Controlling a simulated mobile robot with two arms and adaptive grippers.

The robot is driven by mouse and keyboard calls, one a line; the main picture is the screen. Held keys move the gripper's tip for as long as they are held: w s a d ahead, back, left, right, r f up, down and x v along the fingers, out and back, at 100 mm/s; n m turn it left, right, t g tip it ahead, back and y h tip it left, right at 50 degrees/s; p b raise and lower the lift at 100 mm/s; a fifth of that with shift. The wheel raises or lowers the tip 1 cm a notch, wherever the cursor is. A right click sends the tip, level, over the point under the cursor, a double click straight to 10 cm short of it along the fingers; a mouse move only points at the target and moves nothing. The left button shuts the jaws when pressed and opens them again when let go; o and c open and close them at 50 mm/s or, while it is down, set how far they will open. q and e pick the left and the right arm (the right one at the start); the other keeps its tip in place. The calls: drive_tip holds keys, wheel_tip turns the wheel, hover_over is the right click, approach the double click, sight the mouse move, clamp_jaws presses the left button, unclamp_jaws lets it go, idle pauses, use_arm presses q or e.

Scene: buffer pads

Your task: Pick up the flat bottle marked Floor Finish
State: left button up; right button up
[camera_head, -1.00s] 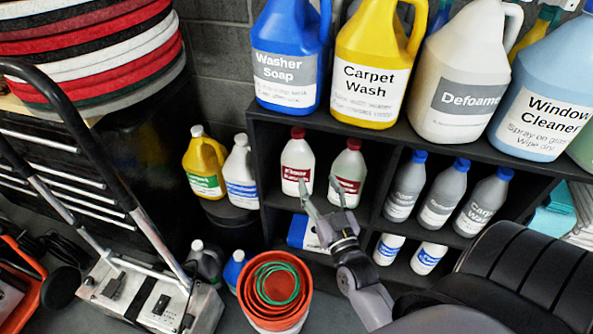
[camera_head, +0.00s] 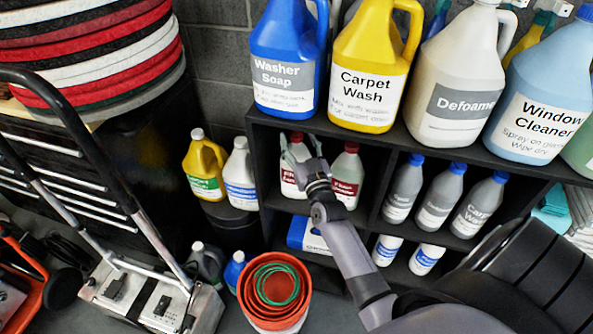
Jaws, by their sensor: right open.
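Two white bottles with red caps and red labels stand in the shelf's upper middle compartment. The right bottle (camera_head: 348,166) has a label that seems to begin with "Floor"; its second word is too small to read surely. The left bottle (camera_head: 289,183) is partly hidden behind my right gripper, and its label cannot be read. My right gripper (camera_head: 302,150) is open at the upper part of the left bottle, with its fingers reaching around or in front of it. I cannot tell if they touch it. My left gripper is not in view.
The black shelf (camera_head: 372,215) has large jugs on top, close above my gripper. Grey blue-capped bottles (camera_head: 436,197) stand in the compartment to the right. Yellow and white jugs (camera_head: 205,165) stand to the left. An orange bucket stack (camera_head: 274,293) is on the floor below.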

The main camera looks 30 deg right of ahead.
drive_tip(key=shift+x, duration=1.1)
clamp_jaws()
drive_tip(key=shift+r, duration=0.1)
idle(0.3)
